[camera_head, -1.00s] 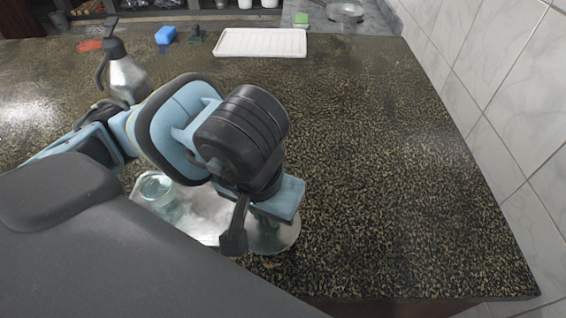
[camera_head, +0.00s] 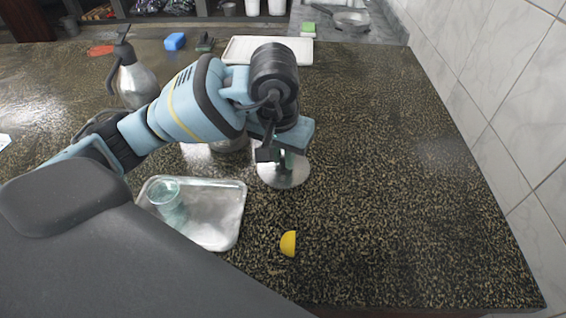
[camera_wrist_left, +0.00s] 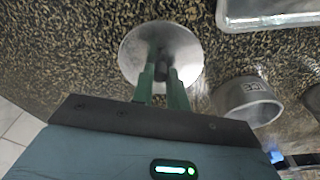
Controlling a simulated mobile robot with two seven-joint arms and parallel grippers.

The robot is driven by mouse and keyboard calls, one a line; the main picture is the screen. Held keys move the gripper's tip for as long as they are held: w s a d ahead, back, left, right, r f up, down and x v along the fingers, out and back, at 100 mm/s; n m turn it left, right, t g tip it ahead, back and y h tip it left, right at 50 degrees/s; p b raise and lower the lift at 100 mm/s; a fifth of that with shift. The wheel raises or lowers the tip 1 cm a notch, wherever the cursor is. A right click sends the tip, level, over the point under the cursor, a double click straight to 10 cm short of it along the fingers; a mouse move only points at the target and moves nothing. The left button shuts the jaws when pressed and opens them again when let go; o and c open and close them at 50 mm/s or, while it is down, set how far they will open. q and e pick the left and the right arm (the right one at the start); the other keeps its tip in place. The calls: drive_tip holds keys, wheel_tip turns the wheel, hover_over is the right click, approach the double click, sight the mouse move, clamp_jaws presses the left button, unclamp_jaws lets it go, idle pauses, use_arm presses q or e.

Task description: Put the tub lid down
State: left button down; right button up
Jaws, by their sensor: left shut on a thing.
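The tub lid (camera_head: 291,180) is a round, shiny metal disc with a raised knob in the middle. It shows near the middle of the head view and at the top of the left wrist view (camera_wrist_left: 132,57). My left gripper (camera_head: 277,158) is shut on its knob from above. The lid looks level and close to the counter; I cannot tell if it touches. The metal tub (camera_head: 232,145), partly hidden by my left arm, stands left of the lid; it also shows with a label in the wrist view (camera_wrist_left: 238,112). My right gripper is out of view.
A metal tray (camera_head: 222,222) holding a glass (camera_head: 166,196) lies left and nearer. A yellow half-round piece (camera_head: 288,243) lies in front. The counter's right side is clear.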

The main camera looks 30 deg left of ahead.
sight(283, 158)
use_arm(q)
drive_tip(key=shift+w+a, duration=0.15)
drive_tip(key=shift+w, duration=0.15)
drive_tip(key=shift+w+f, duration=0.1)
drive_tip(key=shift+f, duration=1.7)
drive_tip(key=shift+f, duration=0.1)
drive_tip(key=c, duration=1.4)
unclamp_jaws()
drive_tip(key=r, duration=0.4)
drive_tip(key=s+r, duration=0.1)
drive_tip(key=r, duration=0.3)
drive_tip(key=r+p, duration=0.1)
drive_tip(key=r, duration=0.3)
drive_tip(key=shift+s, duration=0.4)
